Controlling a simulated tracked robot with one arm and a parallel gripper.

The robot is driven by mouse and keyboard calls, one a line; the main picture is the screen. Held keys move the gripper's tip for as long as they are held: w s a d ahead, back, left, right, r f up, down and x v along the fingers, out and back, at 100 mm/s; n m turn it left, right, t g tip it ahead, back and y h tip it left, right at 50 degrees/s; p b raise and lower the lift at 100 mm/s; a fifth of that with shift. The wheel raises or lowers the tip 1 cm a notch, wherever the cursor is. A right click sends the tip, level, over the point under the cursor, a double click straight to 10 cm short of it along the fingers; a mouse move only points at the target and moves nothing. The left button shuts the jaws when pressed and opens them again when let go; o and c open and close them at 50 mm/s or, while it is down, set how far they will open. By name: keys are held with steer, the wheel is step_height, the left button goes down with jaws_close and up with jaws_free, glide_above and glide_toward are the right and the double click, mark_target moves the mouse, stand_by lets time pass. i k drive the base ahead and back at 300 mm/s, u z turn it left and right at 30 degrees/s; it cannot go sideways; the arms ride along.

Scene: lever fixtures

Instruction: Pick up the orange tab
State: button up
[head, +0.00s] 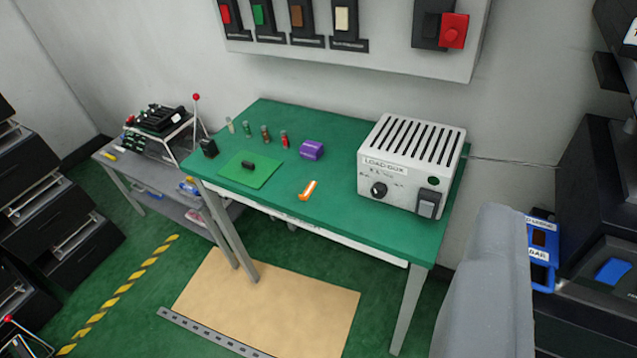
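The orange tab (308,189) is a small orange piece with a pale strip along its top. It lies on the green-topped table (340,225), near its front edge, and nothing covers it. It is left of the white load box and in front of the purple block (311,150). My gripper does not show in this view, and I see nothing touching the tab.
A white load box (412,165) stands on the table's right side. A green mat (262,178) with a small black piece lies left of the tab, and several small coloured cylinders stand behind. A large grey shape (490,285) blocks the lower right. Drawers (45,220) stand left.

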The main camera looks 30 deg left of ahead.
mark_target(309, 188)
steer(key=i, duration=0.85)
steer(key=u, duration=0.1)
